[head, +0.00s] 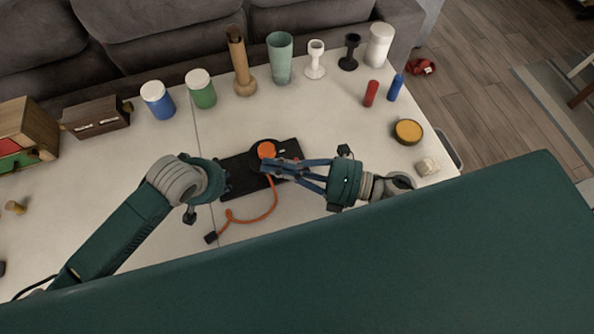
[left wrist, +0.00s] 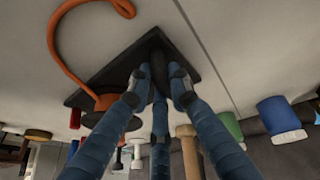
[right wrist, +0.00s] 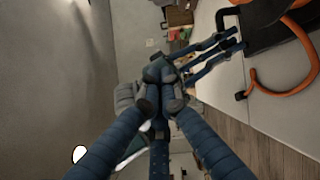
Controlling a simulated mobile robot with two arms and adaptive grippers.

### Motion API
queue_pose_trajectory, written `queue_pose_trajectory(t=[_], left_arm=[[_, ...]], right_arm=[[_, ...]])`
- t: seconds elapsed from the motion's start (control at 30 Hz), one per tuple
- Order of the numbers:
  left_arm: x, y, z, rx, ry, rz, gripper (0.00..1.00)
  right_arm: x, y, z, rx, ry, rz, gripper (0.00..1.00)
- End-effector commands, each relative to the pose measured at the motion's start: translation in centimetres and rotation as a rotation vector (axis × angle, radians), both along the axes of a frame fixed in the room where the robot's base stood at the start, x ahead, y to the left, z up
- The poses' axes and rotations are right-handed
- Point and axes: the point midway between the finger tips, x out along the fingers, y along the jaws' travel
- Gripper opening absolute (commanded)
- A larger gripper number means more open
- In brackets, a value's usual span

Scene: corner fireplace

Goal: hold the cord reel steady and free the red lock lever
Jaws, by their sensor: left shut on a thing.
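The cord reel is a dark base plate (head: 240,183) with an orange hub (head: 266,149) and an orange cord (head: 268,205) trailing onto the table. In the left wrist view the plate (left wrist: 196,50) lies under my left fingers, the orange hub (left wrist: 106,101) to their left. My left gripper (left wrist: 157,80) is shut on a black handle (left wrist: 158,52) at the plate's end; the fingertips partly hide it. My right gripper (head: 268,167) hovers over the plate beside the hub. Its fingertips (right wrist: 163,88) come together with nothing visible between them. I cannot clearly make out the red lock lever.
Jars (head: 201,92), a wooden vase (head: 240,65), a green tumbler (head: 280,58) and goblets (head: 316,60) line the far edge. Red (head: 370,93) and blue (head: 395,88) cylinders and a yellow-topped tin (head: 408,131) stand at right. The table left of the reel is mostly clear.

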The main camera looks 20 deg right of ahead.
Motion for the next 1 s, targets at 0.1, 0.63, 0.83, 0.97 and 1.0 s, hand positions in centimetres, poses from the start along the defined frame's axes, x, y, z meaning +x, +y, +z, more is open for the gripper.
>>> queue_pose_trajectory(t=[0.1, 0.63, 0.83, 0.97, 1.0], left_arm=[[0.0, 0.1, 0.0, 0.002, 0.001, 0.002, 0.00], [0.0, 0.1, 0.0, 0.001, 0.000, 0.002, 0.00], [0.0, 0.1, 0.0, 0.001, 0.000, 0.002, 0.00], [0.0, 0.1, 0.0, 0.000, -0.001, 0.001, 0.00], [0.0, 0.1, 0.0, 0.000, -0.001, 0.001, 0.00]], right_arm=[[-1.0, -5.8, -6.0, -0.062, 0.100, -0.192, 0.00], [-3.7, -12.5, -12.0, -0.163, 0.197, -0.375, 0.00], [-3.3, -12.1, -12.0, -0.161, 0.195, -0.373, 0.00], [-2.0, -11.2, -12.4, -0.161, 0.194, -0.373, 0.00], [-1.5, -10.7, -12.5, -0.161, 0.194, -0.373, 0.00]])
